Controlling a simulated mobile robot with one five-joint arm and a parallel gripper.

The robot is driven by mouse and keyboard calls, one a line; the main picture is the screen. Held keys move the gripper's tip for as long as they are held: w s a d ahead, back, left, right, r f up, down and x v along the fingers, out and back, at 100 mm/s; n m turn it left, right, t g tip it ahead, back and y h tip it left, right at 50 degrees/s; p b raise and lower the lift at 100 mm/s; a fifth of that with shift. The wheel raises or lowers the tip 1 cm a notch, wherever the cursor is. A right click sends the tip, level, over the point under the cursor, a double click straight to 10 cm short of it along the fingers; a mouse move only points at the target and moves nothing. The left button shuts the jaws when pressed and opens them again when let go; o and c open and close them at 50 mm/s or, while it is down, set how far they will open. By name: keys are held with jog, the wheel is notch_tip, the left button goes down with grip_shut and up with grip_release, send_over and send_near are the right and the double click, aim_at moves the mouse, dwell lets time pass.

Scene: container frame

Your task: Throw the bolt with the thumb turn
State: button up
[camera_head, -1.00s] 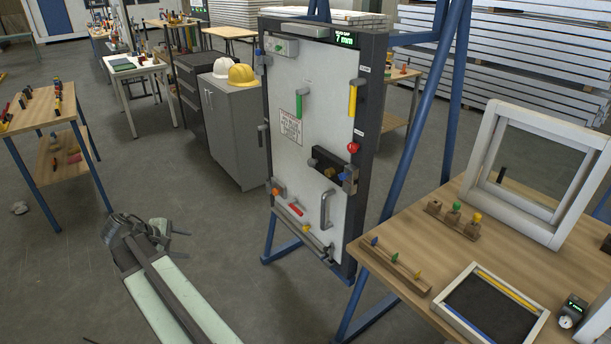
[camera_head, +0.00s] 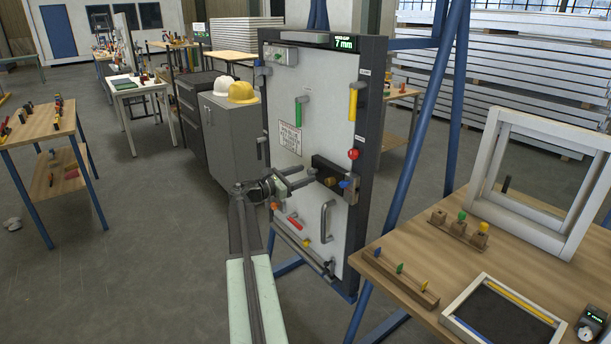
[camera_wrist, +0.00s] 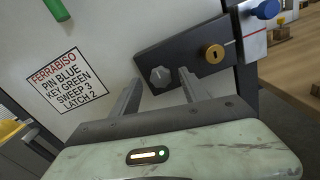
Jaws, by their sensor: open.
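A black lock case (camera_head: 324,163) is mounted at the right side of the white door panel (camera_head: 284,105). In the wrist view the lock case (camera_wrist: 190,48) carries a grey faceted thumb turn (camera_wrist: 160,76) and a round brass cylinder (camera_wrist: 215,54) with a slot. In the head view I cannot make out the thumb turn beside my gripper. My gripper (camera_head: 310,174) is open in front of the lock case. In the wrist view its fingers (camera_wrist: 158,80) point at the thumb turn, one on each side of it. I cannot tell whether they touch it.
A blue knob (camera_wrist: 266,9) sits right of the brass cylinder. A grey pull handle (camera_head: 327,221) and red lever (camera_head: 294,222) are below, a green handle (camera_head: 298,113) above. A sign (camera_head: 291,137) hangs on the panel. A wooden workbench (camera_head: 440,250) stands close at right.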

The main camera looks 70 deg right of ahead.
jog(key=shift+x, duration=0.85)
jog(key=shift+c, duration=0.3)
